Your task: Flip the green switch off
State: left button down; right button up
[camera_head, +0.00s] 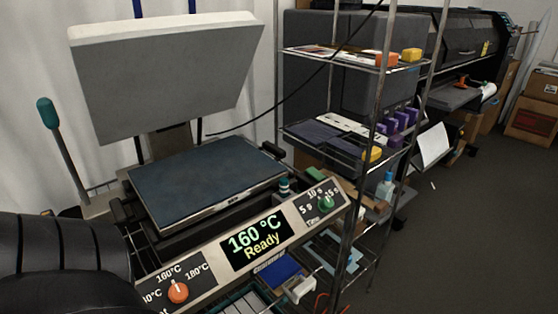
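A heat press stands in front of me, with a grey upper plate (165,75) raised and a dark blue lower plate (208,180). A small green-and-white cylindrical part (284,186) sits at the right of the lower plate; I cannot tell whether it is the switch or its position. A green knob (326,203) is on the timer dial at the right of the front panel. A teal-handled lever (46,115) stands at the left. Neither gripper shows; a black ribbed part, likely my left arm, fills the lower left corner.
The panel display (257,239) reads "160 °C Ready". An orange knob (178,291) is on the temperature dial. A wire shelf rack (345,148) with several supplies stands close on the right. A large printer (470,45) is behind it. The floor at right is mostly clear.

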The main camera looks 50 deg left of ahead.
aim_at(317, 176)
jog(key=u, duration=1)
